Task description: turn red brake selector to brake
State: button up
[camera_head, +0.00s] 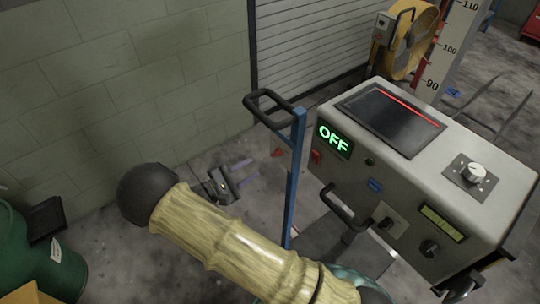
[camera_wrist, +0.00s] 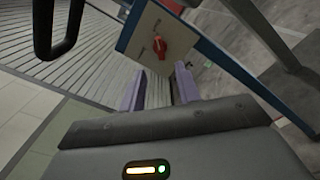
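The red brake selector (camera_wrist: 160,47) is a small red knob on a pale plate (camera_wrist: 139,36) with short dark marks, in the upper middle of the wrist view. The plate is tilted in the picture and backed by a blue frame. My gripper (camera_wrist: 159,72) has its two purple fingers apart and empty, with the selector beyond and between their tips and a gap before it. In the head view my gripper (camera_head: 250,170) is low beside a blue post, fingers pointing right.
A grey console (camera_head: 410,175) with a lit green "OFF" display (camera_head: 334,140) stands right of the blue post (camera_head: 295,175). A yellow fan (camera_head: 413,40) stands behind.

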aim_at(273, 156)
jog(key=p+x, duration=0.1)
jog(key=x, duration=0.7)
jog(key=shift+w+d, duration=0.25)
jog(key=shift+d, duration=0.05)
jog(key=c, duration=0.7)
